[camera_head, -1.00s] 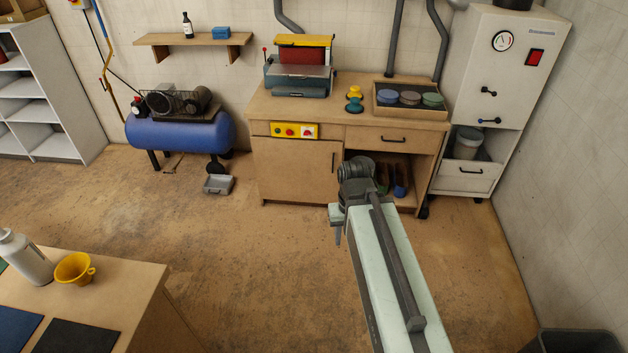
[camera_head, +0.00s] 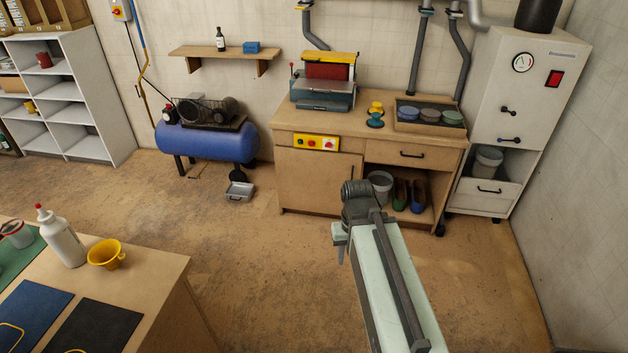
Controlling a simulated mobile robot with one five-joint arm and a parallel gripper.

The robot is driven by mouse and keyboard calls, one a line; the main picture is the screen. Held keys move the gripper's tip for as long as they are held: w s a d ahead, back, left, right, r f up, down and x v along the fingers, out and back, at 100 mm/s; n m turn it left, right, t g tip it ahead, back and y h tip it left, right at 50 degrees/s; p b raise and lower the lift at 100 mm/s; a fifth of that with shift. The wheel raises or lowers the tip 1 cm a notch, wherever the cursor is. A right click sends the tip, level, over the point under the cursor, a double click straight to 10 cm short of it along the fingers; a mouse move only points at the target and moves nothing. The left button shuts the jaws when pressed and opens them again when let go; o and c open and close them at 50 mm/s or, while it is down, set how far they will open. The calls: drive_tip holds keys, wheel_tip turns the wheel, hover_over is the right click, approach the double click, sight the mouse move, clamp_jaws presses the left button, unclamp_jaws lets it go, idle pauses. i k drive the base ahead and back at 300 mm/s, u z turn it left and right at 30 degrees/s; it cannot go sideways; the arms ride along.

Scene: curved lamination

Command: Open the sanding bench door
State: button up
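The sanding bench (camera_head: 293,122) is a wooden bench against the back wall. Its door (camera_head: 316,180) is the plain wooden panel at the lower left, under a yellow switch plate (camera_head: 316,143).
A drawer (camera_head: 408,154) and an open bay with a bucket (camera_head: 379,186) are right of the door. A small grey tray (camera_head: 240,191) lies on the floor left of it. A wooden table (camera_head: 158,284) stands at the lower left. The floor before the bench is clear.

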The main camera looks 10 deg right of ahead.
sight(312, 181)
drive_tip(key=i, duration=0.75)
drive_tip(key=z, duration=0.1)
drive_tip(key=k, duration=0.5)
drive_tip(key=z, duration=1.65)
drive_tip(key=i, duration=1.1)
drive_tip(key=u, duration=3.2)
drive_tip(key=i, duration=0.35)
drive_tip(key=z, duration=0.15)
